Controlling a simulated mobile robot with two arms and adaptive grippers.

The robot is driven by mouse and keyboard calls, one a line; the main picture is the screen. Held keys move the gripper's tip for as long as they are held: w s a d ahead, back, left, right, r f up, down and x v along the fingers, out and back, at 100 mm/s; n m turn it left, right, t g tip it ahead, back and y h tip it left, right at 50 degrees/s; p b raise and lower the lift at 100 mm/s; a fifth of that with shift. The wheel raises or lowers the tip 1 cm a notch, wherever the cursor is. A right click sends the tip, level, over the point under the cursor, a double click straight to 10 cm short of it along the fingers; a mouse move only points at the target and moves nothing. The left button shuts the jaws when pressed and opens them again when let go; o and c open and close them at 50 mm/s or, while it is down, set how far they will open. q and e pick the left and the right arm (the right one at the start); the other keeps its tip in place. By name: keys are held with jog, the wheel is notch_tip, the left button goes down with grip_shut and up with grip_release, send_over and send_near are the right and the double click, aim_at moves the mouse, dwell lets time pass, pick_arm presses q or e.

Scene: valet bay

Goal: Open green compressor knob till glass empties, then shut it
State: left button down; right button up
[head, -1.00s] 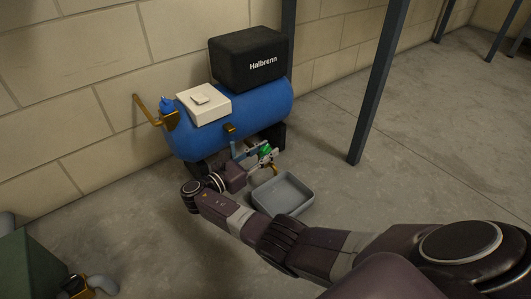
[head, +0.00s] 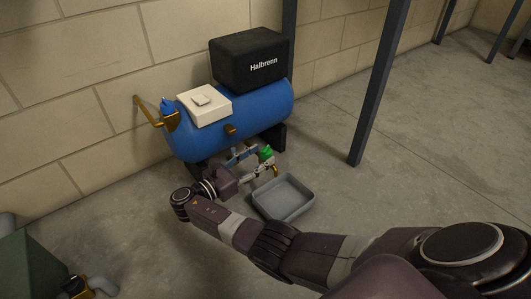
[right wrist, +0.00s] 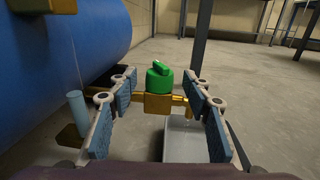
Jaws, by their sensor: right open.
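The green knob (head: 265,152) sits on a brass valve (right wrist: 158,104) low at the front of the blue compressor tank (head: 240,112). In the right wrist view the knob (right wrist: 160,80) is upright, with a raised grip bar on top. My right gripper (head: 252,162) is open, its fingers apart to either side of the valve and short of the knob. A pale blue upright cylinder (right wrist: 77,114) above a brass-coloured piece, left of the fingers, may be the glass; its level cannot be told. No stream shows at the spout (right wrist: 182,102). My left gripper is out of view.
A grey tray (head: 284,215) stands on the floor below the spout. A dark post (head: 376,90) rises right of the tank. A green machine with a brass fitting (head: 82,288) is at the lower left. Open concrete floor lies to the right.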

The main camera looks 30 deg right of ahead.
jog(key=s+a, duration=0.1)
jog(key=a, duration=0.7)
jog(key=shift+s+a, duration=0.25)
jog(key=shift+a, duration=0.05)
